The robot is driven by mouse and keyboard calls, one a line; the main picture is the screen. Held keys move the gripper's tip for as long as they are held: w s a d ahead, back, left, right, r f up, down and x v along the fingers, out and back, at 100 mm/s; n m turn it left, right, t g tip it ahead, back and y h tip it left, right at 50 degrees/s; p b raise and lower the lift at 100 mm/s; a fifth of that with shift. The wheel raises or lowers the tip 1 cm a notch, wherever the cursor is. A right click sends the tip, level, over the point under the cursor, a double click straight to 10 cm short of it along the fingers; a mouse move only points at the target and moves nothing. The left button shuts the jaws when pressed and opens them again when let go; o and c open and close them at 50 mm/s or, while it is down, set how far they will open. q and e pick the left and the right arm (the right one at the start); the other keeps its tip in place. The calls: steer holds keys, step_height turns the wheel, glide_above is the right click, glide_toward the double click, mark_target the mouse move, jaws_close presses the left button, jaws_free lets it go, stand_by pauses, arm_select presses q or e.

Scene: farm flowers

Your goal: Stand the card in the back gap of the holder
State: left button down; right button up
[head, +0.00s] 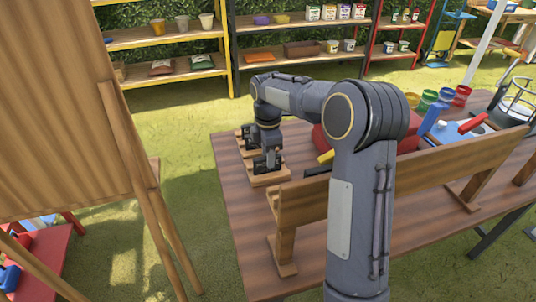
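A small light-wood piece (270,180) lies on the brown table near its left edge, and another wooden piece shows behind it (243,149). They may be the holder; its gaps are too small to make out. My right arm reaches in from the lower right and bends down at the left. My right gripper (266,164) points down right over the wooden pieces, its dark fingers close to them. I cannot tell whether it is open or shut. No card can be made out; it may be hidden by the gripper or arm. My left gripper is not in view.
A long wooden board on feet (441,165) stands along the table's near side. A large wooden easel panel (50,100) stands left. The table's front-left (248,228) is bare.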

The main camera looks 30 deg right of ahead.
step_height(320, 180, up, 12)
steer(key=p, duration=0.1)
steer(key=shift+p, duration=0.4)
steer(key=shift+f, duration=0.1)
